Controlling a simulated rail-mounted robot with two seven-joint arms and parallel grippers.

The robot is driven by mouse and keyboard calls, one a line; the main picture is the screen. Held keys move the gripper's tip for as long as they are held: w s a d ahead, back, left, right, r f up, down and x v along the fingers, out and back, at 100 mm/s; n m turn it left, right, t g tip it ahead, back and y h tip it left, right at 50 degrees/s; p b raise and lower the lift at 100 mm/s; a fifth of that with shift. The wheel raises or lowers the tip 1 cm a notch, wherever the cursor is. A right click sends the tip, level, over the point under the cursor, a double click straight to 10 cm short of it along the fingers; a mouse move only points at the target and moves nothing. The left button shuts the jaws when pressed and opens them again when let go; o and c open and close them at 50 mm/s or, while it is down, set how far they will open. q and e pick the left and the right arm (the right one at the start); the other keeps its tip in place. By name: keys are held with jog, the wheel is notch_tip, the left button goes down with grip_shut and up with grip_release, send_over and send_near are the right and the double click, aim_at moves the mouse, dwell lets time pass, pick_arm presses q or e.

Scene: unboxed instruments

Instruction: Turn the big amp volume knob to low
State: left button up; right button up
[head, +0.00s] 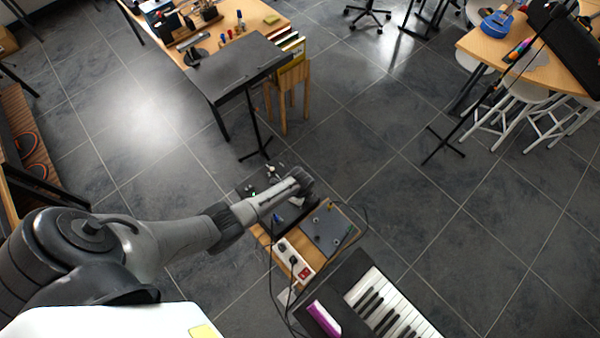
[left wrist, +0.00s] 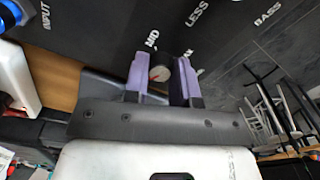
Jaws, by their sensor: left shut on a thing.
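The amp is a black panel with white lettering (left wrist: 225,40) in the left wrist view, where words such as INPUT, LESS and BASS can be read. The label by the fingers is partly hidden, so I cannot tell whether this is the volume knob. In the head view the dark amp (head: 250,186) is partly covered by my left arm. My left gripper (head: 300,198) is largely hidden there. My right gripper is not in view.
Beside the amp, a wooden bench carries a grey pedal-like box (head: 328,230) and a white power strip (head: 292,258) with cables. A keyboard (head: 385,305) stands in front. A black stand (head: 240,70) is behind. Open tiled floor lies to the right.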

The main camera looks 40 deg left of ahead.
pick_arm(q)
jog(key=shift+m, duration=1.9)
jog(key=o, duration=0.9)
jog(key=shift+r, duration=0.1)
jog(key=shift+r, duration=0.3)
jog(key=shift+r+p, duration=1.35)
jog(key=shift+r, duration=5.1)
